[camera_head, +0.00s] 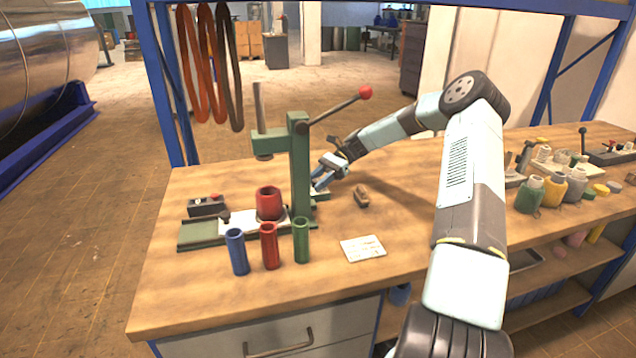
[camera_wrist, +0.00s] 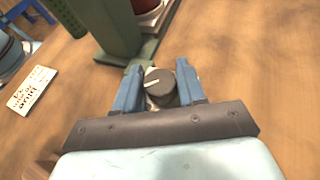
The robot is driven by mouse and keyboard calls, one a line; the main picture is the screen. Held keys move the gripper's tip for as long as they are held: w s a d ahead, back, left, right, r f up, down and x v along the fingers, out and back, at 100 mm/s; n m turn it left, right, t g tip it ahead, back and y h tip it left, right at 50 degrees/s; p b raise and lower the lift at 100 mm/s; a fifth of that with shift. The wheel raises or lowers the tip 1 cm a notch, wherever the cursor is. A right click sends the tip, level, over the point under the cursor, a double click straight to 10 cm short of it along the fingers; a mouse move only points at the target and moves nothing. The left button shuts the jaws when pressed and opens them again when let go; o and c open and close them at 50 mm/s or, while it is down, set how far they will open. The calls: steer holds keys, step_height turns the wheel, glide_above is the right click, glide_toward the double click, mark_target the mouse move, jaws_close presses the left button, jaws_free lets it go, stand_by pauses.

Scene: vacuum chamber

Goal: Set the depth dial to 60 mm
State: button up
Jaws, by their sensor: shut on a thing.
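The depth dial (camera_wrist: 159,86) is a dark round knob with a pale pointer line, seen in the wrist view at the foot of the green press column (camera_wrist: 117,30). My gripper (camera_wrist: 160,88) has its two blue fingers on either side of the dial, shut on it. The pointer line points to the left in that view. Any scale marks around the dial are too small or hidden to read. In the head view my gripper (camera_head: 322,178) reaches the right side of the press (camera_head: 300,165), and the dial is hidden there.
A red cup (camera_head: 269,203) stands on the press base. Blue (camera_head: 236,252), red (camera_head: 269,246) and green (camera_head: 301,240) tubes stand in front. A paper card (camera_head: 363,248) and a small brown object (camera_head: 361,195) lie on the bench. The press lever (camera_head: 335,108) rises above my gripper.

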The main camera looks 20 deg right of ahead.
steer(key=shift+n+g+h, duration=1.4)
steer(key=shift+n+g, duration=0.5)
steer(key=o, duration=1)
steer(key=shift+c, duration=0.2)
steer(key=shift+w, duration=0.1)
